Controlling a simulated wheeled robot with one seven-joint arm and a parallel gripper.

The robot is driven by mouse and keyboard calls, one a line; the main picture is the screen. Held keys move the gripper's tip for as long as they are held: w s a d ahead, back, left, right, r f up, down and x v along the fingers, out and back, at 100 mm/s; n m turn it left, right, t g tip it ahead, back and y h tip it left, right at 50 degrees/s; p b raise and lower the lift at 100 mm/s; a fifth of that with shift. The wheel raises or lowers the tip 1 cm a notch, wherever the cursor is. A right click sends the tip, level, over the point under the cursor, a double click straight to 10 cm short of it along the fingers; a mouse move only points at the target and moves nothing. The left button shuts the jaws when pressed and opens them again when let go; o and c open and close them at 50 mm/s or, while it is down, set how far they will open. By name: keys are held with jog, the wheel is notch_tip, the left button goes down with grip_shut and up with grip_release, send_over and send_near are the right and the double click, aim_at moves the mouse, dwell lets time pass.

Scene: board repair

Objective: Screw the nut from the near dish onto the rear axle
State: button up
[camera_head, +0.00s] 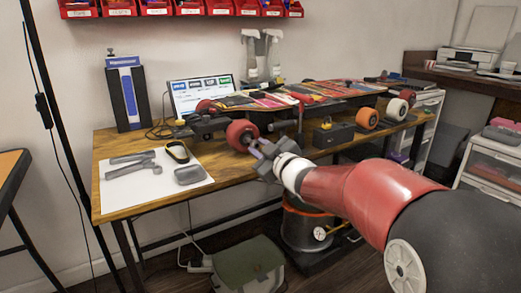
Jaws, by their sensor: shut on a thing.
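My gripper (252,146) is at the near red wheel (241,134) at the board's left end, by the hub. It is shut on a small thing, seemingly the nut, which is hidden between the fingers. The axle end there is also hidden, so I cannot tell whether the nut touches it. A grey dish (190,174) sits on the white mat (145,193); its inside is too small to make out.
Grey tools (134,166) and a black-and-yellow item (177,152) lie left on the bench (225,172). A dark box (333,135) stands right of my gripper, near the orange wheel (367,118). A laptop (202,92) and spray bottles (251,58) stand behind.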

aim_at(254, 142)
jog(key=shift+w+a, duration=0.35)
jog(key=shift+w, duration=0.15)
jog(key=shift+w, duration=0.1)
dwell(1.4)
jog(key=shift+w+a, duration=0.3)
jog(key=shift+w, duration=0.05)
jog(key=shift+w+a+b, duration=0.2)
jog(key=shift+w+b, duration=0.1)
jog(key=shift+b, duration=0.3)
dwell(2.3)
dwell(0.3)
jog(key=shift+r+m+p, duration=0.2)
jog(key=shift+m+p, duration=0.9)
jog(key=shift+p, duration=0.05)
jog(key=m+p, duration=0.2)
jog(key=shift+m, duration=0.4)
jog(key=shift+f+m, duration=0.25)
jog(key=shift+m, duration=0.15)
